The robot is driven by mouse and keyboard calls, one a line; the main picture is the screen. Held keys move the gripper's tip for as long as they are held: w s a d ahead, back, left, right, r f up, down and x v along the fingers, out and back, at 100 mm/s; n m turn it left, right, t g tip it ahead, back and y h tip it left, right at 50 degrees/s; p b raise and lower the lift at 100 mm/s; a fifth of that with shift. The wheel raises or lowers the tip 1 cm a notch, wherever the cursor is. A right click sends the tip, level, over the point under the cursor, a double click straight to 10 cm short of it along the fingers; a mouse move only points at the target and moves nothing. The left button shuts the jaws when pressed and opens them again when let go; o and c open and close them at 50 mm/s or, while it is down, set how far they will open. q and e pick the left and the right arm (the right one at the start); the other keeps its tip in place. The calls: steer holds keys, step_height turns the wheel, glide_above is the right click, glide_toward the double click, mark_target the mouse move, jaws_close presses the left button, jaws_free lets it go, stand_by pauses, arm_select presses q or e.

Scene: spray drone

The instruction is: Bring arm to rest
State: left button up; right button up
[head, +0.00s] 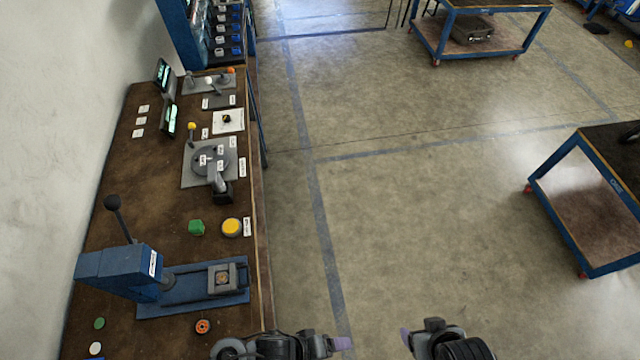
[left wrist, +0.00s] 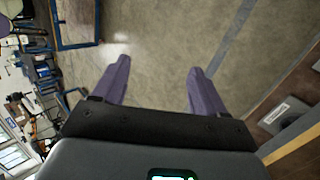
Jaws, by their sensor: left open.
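My left gripper (head: 343,343) is at the bottom of the head view, just right of the workbench edge and over the floor. In the left wrist view its two purple fingers (left wrist: 160,66) are spread wide, with only floor between them. My right gripper (head: 406,338) is at the bottom of the head view, a little to the right, also over the floor. Only a small purple part of it shows, so its opening cannot be judged. The two grippers are apart, and neither visibly touches anything.
A blue-framed cart (head: 590,200) stands at right, another table (head: 480,8) at the back. The middle floor is clear.

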arm_select(q)
steer(key=w+a+r+m+t+y+b, duration=0.15)
steer(key=a+r+y, duration=0.3)
steer(key=a, duration=0.75)
steer(key=w+a+r+m+t+y, duration=0.1)
steer(key=w+a+r+m+y, duration=0.3)
steer(key=a, duration=0.8)
steer(key=w+r+p+v, duration=0.1)
steer(key=w+p+v, duration=0.2)
steer(key=p+v, duration=1)
steer(key=shift+s+a+r+h+p, duration=0.3)
steer(key=shift+r+h+p, duration=0.1)
steer(key=shift+r, duration=0.25)
steer(key=shift+g, duration=0.25)
steer(key=shift+w+d, duration=0.1)
